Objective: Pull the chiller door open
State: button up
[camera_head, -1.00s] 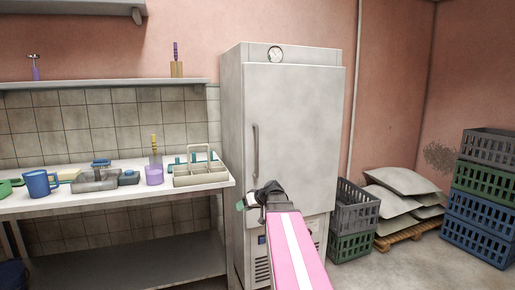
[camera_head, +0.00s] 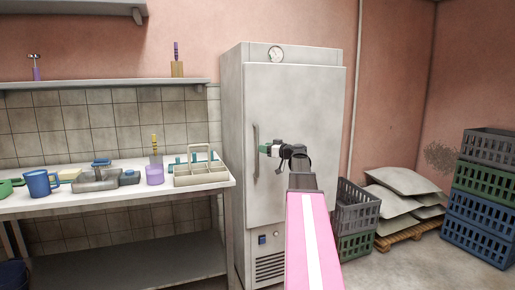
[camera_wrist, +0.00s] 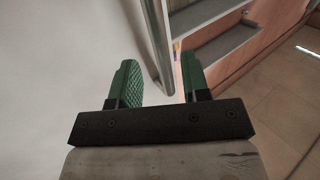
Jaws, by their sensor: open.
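The tall grey chiller (camera_head: 232,110) stands against the wall with its door (camera_head: 300,110) shut. A vertical bar handle (camera_head: 256,135) is on the door's left side. My gripper (camera_head: 265,150) is open at the handle, level with its middle, coming from the right. In the wrist view, my gripper (camera_wrist: 157,65) has its green fingers spread, and a long upright grey bar, which looks like the handle (camera_wrist: 166,40), shows between them. The pale door surface (camera_wrist: 60,70) fills the left of that view. I cannot tell whether the fingers touch the handle.
A work table (camera_head: 110,205) with a mug, tray and caddy stands left of the chiller. Grey and green crates (camera_head: 355,208) stand close on its right, with sacks (camera_head: 400,182) on a pallet and stacked crates (camera_head: 485,195) farther right. Floor in front right is clear.

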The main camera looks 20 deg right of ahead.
jog(key=shift+x, duration=2.5)
